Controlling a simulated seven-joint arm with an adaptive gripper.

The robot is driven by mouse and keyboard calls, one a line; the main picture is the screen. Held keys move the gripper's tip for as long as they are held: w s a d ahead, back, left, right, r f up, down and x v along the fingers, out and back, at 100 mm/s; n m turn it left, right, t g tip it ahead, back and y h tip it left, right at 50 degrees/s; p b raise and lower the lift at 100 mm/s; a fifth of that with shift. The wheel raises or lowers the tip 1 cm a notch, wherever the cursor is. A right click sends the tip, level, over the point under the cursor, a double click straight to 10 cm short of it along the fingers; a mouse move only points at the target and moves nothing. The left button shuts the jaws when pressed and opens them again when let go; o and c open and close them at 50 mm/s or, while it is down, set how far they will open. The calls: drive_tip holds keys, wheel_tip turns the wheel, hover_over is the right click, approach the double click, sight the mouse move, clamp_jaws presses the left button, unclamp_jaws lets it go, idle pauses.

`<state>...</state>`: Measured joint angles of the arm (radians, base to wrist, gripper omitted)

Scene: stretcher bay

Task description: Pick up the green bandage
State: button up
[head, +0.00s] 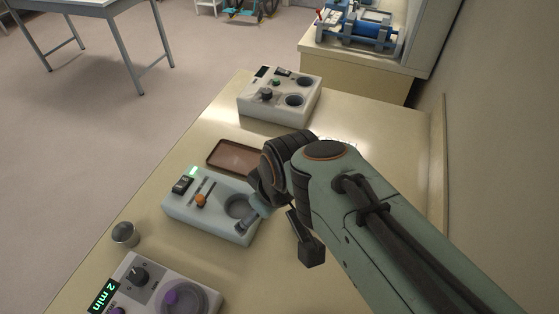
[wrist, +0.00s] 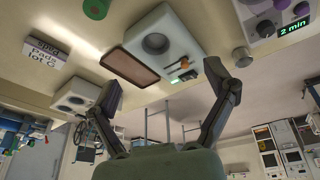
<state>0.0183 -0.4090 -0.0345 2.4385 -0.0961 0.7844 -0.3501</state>
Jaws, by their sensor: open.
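A green roll, which looks like the green bandage (wrist: 96,8), shows at the top edge of the wrist view, partly cut off by the frame. The bandage is well apart from the fingers.
A brown tray (head: 235,157) lies between a white box with dials (head: 280,95) and a box with an orange slider (head: 208,210). A metal cup (head: 124,234) and a "2 min" timer unit (head: 150,285) are nearer.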

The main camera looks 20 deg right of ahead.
drive_tip(key=w+d+f+g+h, duration=0.1)
drive_tip(key=w+d+f+g, duration=0.1)
drive_tip(key=w+d+f, duration=0.95)
drive_tip(key=shift+m+g, duration=0.8)
drive_tip(key=shift+g, duration=0.1)
drive_tip(key=s+f, duration=0.1)
drive_tip(key=f, duration=0.2)
drive_tip(key=s+f, duration=0.2)
drive_tip(key=f, duration=0.1)
drive_tip(key=s+f, duration=0.1)
drive_tip(key=f, duration=0.2)
drive_tip(key=shift+s+d, duration=0.15)
drive_tip(key=shift+s, duration=0.25)
wheel_tip(320, 180, down, 6)
drive_tip(key=shift+r, duration=0.1)
drive_tip(key=c, duration=1.2)
